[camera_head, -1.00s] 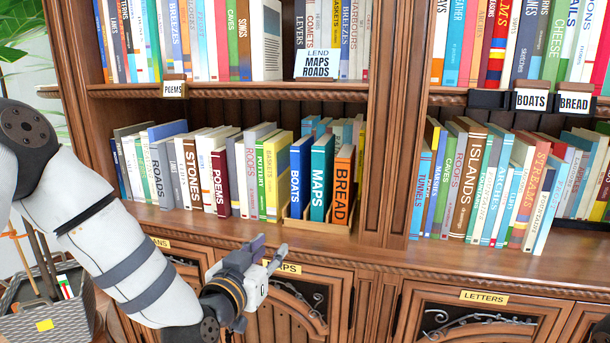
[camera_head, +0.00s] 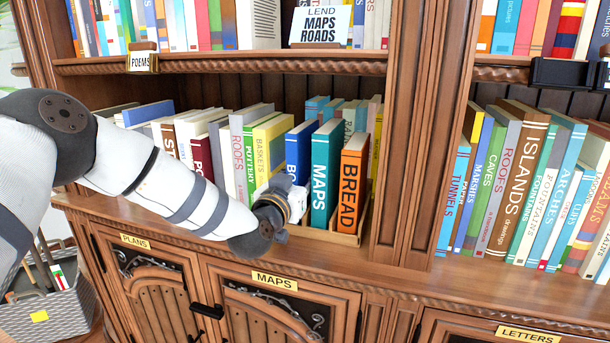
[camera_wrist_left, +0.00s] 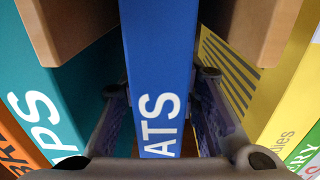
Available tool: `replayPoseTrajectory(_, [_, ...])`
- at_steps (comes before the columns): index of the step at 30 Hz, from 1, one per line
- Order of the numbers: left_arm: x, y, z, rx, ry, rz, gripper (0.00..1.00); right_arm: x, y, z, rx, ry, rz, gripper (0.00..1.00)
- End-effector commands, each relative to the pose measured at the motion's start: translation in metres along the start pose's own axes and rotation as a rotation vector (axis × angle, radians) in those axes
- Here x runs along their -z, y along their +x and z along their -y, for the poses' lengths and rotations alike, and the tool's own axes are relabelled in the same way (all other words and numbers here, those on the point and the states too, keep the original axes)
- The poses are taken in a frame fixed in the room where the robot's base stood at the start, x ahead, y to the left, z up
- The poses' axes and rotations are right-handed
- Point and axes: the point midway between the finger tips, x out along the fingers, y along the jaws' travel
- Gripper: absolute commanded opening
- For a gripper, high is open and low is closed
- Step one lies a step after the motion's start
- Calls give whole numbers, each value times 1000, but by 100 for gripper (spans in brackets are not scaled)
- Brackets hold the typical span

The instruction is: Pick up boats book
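The blue BOATS book (camera_head: 300,152) stands upright in a small wooden tray (camera_head: 335,236) on the shelf, left of the teal MAPS book (camera_head: 322,172) and orange BREAD book (camera_head: 350,190). My left gripper (camera_head: 298,203) is at the lower front of the BOATS book and hides part of its spine. In the left wrist view, the blue spine (camera_wrist_left: 160,60) with the letters ATS runs between my two fingers (camera_wrist_left: 162,110). The fingers straddle it, with narrow gaps seemingly at both sides; contact is hard to judge. My right gripper is not in view.
A yellow book (camera_head: 270,145) stands close left of the BOATS book. The tray's front lip (camera_wrist_left: 65,30) shows in the wrist view on both sides of the blue spine. A wooden post (camera_head: 425,150) rises right of the tray. Cabinet doors are below.

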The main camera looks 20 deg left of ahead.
Motion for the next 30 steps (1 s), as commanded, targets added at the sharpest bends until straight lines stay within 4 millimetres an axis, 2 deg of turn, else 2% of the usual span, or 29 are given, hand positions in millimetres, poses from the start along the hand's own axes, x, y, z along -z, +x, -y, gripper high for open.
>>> replayPoseTrajectory(3, [-2,10,0,0,0,3,30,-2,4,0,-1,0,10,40])
replayPoseTrajectory(8, [1,10,0,-1,0,0,30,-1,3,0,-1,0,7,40])
replayPoseTrajectory(9, [1,10,0,-1,0,0,25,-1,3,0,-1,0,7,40])
replayPoseTrajectory(12, [1,10,0,-1,0,0,3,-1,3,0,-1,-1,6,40])
replayPoseTrajectory(13, [1,10,0,-1,0,0,0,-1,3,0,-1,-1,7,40])
replayPoseTrajectory(23, [3,10,0,0,0,-3,0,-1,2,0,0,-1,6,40])
replayPoseTrajectory(26, [11,10,0,-1,1,-6,0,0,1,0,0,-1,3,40])
replayPoseTrajectory(30, [33,10,-1,-2,1,-9,0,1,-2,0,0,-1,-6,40])
